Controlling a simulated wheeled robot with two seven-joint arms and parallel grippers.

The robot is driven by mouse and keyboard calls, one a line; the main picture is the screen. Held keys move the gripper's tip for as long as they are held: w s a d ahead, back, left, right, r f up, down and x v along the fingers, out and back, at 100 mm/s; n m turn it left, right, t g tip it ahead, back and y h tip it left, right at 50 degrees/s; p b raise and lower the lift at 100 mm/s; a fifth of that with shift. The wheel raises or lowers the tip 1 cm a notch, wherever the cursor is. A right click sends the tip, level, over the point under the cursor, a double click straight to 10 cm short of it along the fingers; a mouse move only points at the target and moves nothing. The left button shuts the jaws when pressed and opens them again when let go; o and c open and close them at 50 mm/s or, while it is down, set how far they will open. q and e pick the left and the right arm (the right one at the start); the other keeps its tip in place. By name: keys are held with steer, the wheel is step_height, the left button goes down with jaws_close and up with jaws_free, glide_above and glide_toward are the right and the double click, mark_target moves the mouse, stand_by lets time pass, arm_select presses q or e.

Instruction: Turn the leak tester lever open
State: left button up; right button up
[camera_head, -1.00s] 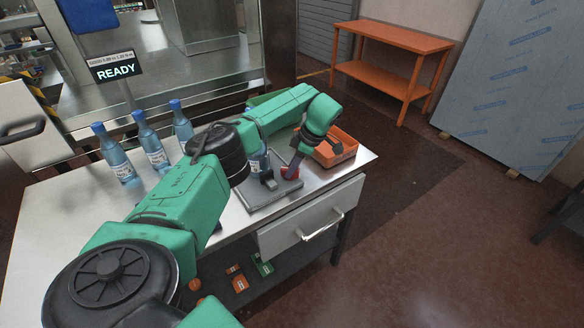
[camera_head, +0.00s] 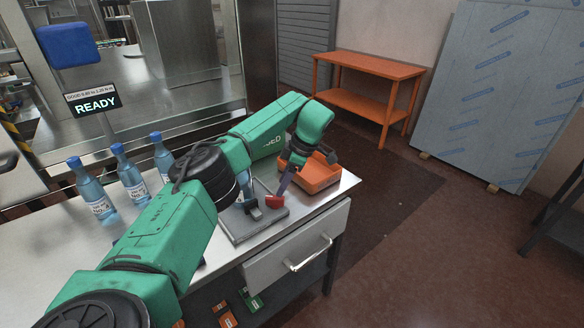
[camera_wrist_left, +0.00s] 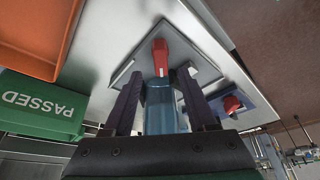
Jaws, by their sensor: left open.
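The leak tester is a grey base plate (camera_head: 238,228) on the steel table, with a dark post (camera_head: 251,207) and a red part (camera_head: 276,201) that looks like its lever. My left gripper (camera_head: 284,184) points down beside the red part; contact cannot be told. In the left wrist view its fingers (camera_wrist_left: 161,103) are apart. A blue bottle (camera_wrist_left: 162,112) shows between them in the picture, with a red part (camera_wrist_left: 160,56) beyond it over a grey plate (camera_wrist_left: 199,63). A second red part (camera_wrist_left: 232,104) shows at right. My right gripper is out of view.
An orange bin (camera_head: 320,174) stands behind the tester, and a green PASSED bin (camera_wrist_left: 40,103) shows in the left wrist view. Several blue bottles (camera_head: 133,180) and a READY sign (camera_head: 96,104) stand at left. The table has a drawer (camera_head: 294,253) below.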

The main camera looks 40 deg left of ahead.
arm_select(q)
steer(key=v, duration=0.9)
steer(key=shift+d, duration=0.1)
